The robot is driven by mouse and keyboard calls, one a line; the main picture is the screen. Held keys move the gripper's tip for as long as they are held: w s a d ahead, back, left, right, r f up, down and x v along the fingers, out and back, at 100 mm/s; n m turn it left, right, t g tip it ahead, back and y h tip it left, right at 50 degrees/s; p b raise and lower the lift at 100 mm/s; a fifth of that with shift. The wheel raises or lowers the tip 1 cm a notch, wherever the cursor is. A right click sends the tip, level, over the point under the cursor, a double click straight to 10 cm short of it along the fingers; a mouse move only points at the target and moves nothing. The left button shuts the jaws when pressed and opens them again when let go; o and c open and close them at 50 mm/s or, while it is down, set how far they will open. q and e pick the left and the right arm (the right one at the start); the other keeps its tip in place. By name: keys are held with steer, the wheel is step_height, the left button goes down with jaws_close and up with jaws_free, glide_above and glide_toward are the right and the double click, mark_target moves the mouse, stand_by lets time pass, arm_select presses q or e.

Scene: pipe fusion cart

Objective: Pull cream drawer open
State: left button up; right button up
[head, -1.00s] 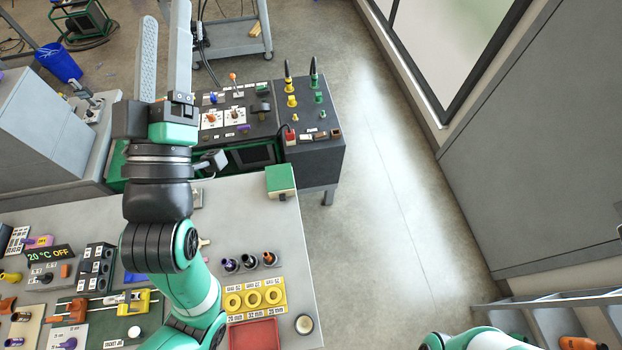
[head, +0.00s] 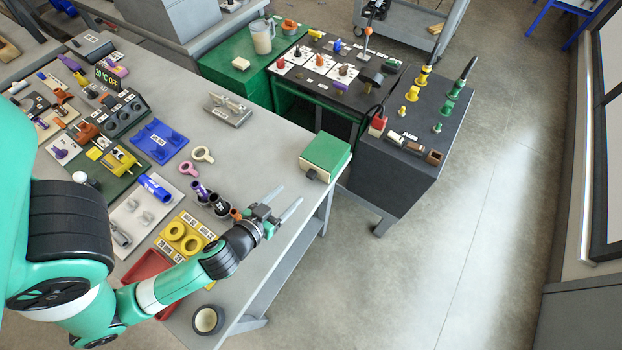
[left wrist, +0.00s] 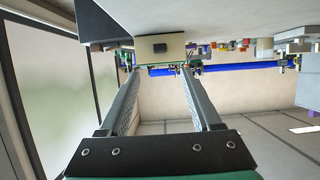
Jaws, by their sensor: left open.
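The cream drawer (head: 313,171) is the front of a small green-topped box (head: 328,153) near the right edge of the grey table. It has a dark knob and looks shut. My left gripper (head: 289,201) is open and empty, in front of the drawer and apart from it. Its fingers point toward the table's right edge. In the left wrist view, the cream drawer (left wrist: 175,42) with its dark knob (left wrist: 159,46) appears beyond and between the spread fingertips (left wrist: 158,72). My right gripper is out of view.
Purple-and-black fittings (head: 211,197), a yellow ring tray (head: 183,240) and a tape roll (head: 207,320) lie near my left arm. A dark machine cart (head: 390,160) stands behind the box. The floor at right is clear.

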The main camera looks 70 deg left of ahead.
mark_target(311, 174)
arm_select(q)
steer(key=x, duration=1.1)
steer(key=shift+w+a, duration=0.15)
jaws_close()
stand_by(0.9)
